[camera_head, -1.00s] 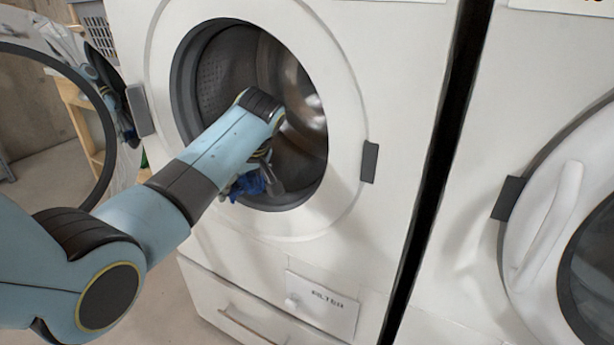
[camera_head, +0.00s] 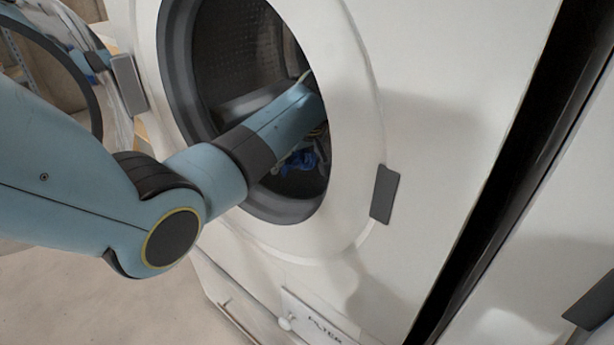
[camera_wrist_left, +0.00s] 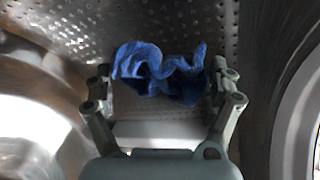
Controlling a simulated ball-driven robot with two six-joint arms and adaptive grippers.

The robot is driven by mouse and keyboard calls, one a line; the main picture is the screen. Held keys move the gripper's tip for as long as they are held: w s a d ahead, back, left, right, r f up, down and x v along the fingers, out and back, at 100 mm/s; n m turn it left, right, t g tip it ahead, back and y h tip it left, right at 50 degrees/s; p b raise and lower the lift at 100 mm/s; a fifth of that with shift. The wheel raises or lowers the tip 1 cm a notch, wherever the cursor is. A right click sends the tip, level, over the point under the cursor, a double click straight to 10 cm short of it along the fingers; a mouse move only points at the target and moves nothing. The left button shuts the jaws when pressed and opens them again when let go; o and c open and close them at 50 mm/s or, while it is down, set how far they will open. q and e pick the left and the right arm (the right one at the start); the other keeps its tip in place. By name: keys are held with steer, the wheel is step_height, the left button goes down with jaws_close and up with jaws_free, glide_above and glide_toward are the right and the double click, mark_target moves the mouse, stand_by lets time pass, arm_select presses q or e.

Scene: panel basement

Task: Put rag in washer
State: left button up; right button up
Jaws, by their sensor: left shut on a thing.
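The washer (camera_head: 350,150) stands in front of me with its round opening uncovered. Its door (camera_head: 95,70) is swung open to the left. My left arm reaches through the opening, and my left gripper (camera_wrist_left: 162,85) is inside the drum (camera_wrist_left: 70,30). The gripper is shut on the crumpled blue rag (camera_wrist_left: 150,68), which sits between its fingers against the perforated drum wall in the wrist view. In the head view a bit of the rag (camera_head: 303,160) shows below my forearm inside the opening. The gripper itself is mostly hidden there by my arm. My right gripper does not show.
A dark door latch plate (camera_head: 384,194) is on the right of the opening. A filter panel (camera_head: 318,325) is low on the washer front. A second white machine (camera_head: 560,260) stands to the right beyond a dark gap. The floor (camera_head: 120,305) at lower left is clear.

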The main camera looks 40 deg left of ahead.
arm_select(q)
step_height(320, 180, down, 2)
steer(key=shift+f, duration=0.1)
step_height(320, 180, down, 3)
steer(key=shift+f+b, duration=0.15)
steer(key=shift+b, duration=0.65)
steer(key=shift+f, duration=0.15)
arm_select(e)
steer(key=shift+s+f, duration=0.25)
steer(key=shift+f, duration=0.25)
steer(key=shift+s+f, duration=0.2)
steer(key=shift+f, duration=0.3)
arm_select(q)
steer(key=o, duration=0.6)
steer(key=shift+o, duration=0.4)
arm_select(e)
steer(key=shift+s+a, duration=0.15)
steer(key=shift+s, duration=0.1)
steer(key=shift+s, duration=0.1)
